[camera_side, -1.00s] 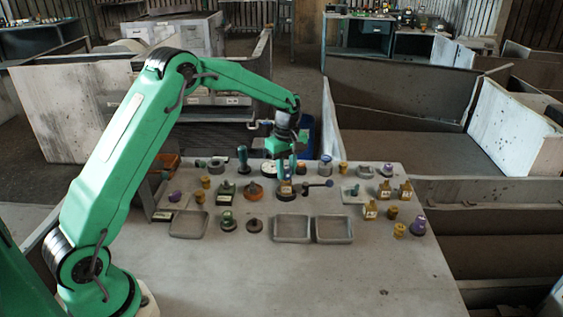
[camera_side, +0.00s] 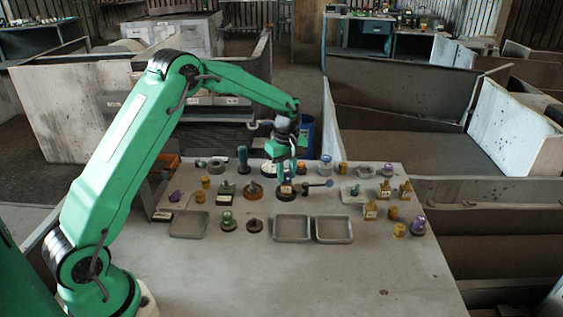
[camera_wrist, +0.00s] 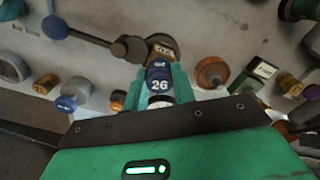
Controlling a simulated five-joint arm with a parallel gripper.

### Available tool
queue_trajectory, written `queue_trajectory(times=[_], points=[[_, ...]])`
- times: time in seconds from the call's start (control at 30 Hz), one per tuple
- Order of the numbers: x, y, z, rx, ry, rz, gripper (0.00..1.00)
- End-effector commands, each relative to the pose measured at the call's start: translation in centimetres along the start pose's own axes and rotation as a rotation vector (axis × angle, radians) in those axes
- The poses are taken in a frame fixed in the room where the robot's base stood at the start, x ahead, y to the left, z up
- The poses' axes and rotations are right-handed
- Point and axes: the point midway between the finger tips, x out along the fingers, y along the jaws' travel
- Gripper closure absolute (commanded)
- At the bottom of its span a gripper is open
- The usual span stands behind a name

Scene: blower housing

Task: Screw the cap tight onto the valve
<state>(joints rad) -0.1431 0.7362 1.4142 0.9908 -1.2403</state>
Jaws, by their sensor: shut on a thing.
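My gripper (camera_wrist: 159,85) points down in the wrist view, its two teal fingers closed on both sides of a blue cap (camera_wrist: 159,74) marked 26. Just beyond the cap is the brown, brass-coloured valve (camera_wrist: 162,47) with a small label, a dark lever beside it ending in a blue knob (camera_wrist: 55,27). In the side view my gripper (camera_side: 287,177) is right over the valve (camera_side: 285,191), with the lever reaching right. The cap is at or on the valve's top; the fingers hide the joint, so I cannot tell how it is seated.
Fittings crowd the table around the valve. An orange-brown part (camera_side: 255,192) stands close on the left and a grey round part (camera_side: 363,172) farther right. Shallow grey trays (camera_side: 292,241) lie in front. The front of the table (camera_side: 290,285) is clear.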

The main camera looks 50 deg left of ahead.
Motion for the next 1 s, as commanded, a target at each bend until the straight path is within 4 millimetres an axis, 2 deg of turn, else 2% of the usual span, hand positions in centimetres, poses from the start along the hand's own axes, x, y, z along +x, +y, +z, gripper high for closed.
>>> queue_trajectory(times=[0.5, 1.0], points=[[0.04, -0.04, 0.01, 0.316, -0.001, -0.001, 0.96], [0.06, -0.07, 0.01, 0.368, -0.001, -0.002, 0.96]])
